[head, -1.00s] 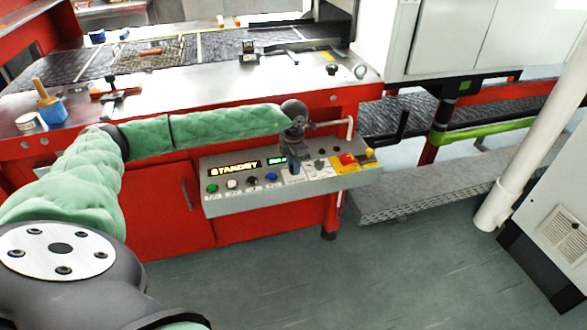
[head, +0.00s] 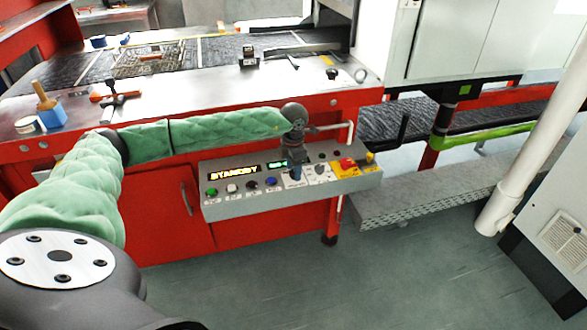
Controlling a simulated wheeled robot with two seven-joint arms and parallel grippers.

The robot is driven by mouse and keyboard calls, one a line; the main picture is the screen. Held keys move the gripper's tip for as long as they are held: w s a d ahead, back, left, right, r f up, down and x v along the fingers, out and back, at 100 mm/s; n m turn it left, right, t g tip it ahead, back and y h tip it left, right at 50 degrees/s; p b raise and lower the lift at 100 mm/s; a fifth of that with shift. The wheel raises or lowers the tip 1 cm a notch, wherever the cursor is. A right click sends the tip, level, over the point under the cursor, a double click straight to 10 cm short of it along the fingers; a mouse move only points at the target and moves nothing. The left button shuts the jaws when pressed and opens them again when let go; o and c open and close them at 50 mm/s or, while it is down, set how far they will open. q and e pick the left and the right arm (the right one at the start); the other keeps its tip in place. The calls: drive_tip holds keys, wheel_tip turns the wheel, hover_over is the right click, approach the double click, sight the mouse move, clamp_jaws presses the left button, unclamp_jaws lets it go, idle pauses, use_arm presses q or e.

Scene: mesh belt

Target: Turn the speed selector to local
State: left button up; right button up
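The control panel (head: 225,208) is a grey sloped box on the front of the red machine, with a lit display (head: 234,172) reading STANDBY. My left gripper (head: 295,166) points down at the panel, right of the small green display (head: 277,165). Its fingertips are over a control with a white label plate (head: 294,184); they largely hide that control, so its setting and any contact cannot be told. The finger gap is too small to make out. A grey knob (head: 319,169) with its own white plate is just to the right. My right gripper is out of view.
Several push buttons, including a blue one (head: 270,182), line the panel's left part. A red button (head: 347,163) and a yellow one (head: 370,156) are at its right. A blue cup (head: 52,113) with a wooden-handled tool and a tape roll stand on the machine top.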

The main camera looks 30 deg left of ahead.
sight(293, 171)
use_arm(q)
drive_tip(key=shift+r, duration=0.45)
wheel_tip(293, 171, up, 6)
drive_tip(key=shift+r+b, duration=0.2)
drive_tip(key=shift+b, duration=0.3)
drive_tip(key=shift+r, duration=0.2)
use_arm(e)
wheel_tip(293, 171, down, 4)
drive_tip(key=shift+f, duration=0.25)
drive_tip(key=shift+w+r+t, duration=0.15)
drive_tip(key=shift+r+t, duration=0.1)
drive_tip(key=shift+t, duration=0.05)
use_arm(q)
drive_tip(key=shift+d, duration=0.1)
